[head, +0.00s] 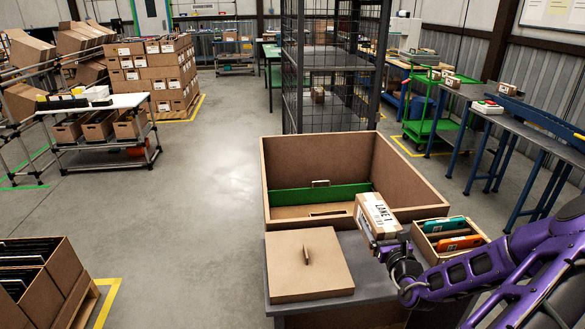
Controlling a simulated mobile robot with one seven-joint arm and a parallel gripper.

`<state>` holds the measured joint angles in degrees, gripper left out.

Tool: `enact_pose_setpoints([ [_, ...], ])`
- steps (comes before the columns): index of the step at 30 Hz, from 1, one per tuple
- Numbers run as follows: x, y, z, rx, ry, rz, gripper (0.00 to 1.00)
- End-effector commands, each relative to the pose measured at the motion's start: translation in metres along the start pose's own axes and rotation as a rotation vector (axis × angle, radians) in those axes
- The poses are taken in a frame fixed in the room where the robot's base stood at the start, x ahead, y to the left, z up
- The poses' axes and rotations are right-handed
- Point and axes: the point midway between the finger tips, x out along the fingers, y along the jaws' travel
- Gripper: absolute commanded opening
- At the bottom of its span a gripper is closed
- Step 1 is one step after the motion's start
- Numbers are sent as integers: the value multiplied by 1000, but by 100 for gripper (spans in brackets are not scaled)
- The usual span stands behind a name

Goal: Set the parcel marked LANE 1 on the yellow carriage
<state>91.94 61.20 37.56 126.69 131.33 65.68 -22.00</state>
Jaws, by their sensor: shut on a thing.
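The parcel marked LANE 1 (373,207) is a brown cardboard box with a white label and black print. It is tilted, at the right front corner of a large open brown bin. My gripper (387,245) reaches in from the lower right and is shut on the near end of the parcel. The fingertips are partly hidden by the parcel and the wrist. I cannot tell whether the parcel touches the bin's rim. I make out no yellow carriage in this view.
The open bin (415,180) has a green strip inside. A square lid with a handle (308,262) lies on the grey table (380,283). A small box with green and orange items (452,253) stands right of the parcel. Blue-legged benches (530,125) are farther right; open floor lies left.

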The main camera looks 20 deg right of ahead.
Motion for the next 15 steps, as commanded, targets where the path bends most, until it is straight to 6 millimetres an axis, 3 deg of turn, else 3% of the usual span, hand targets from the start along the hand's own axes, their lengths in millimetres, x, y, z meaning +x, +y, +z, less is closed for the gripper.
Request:
enact_pose_setpoints([
  [4,3,12,1,0,-1,24,0],
  [8,9,52,-1,-1,1,107,0],
  [15,6,187,-5,-4,4,394,0],
])
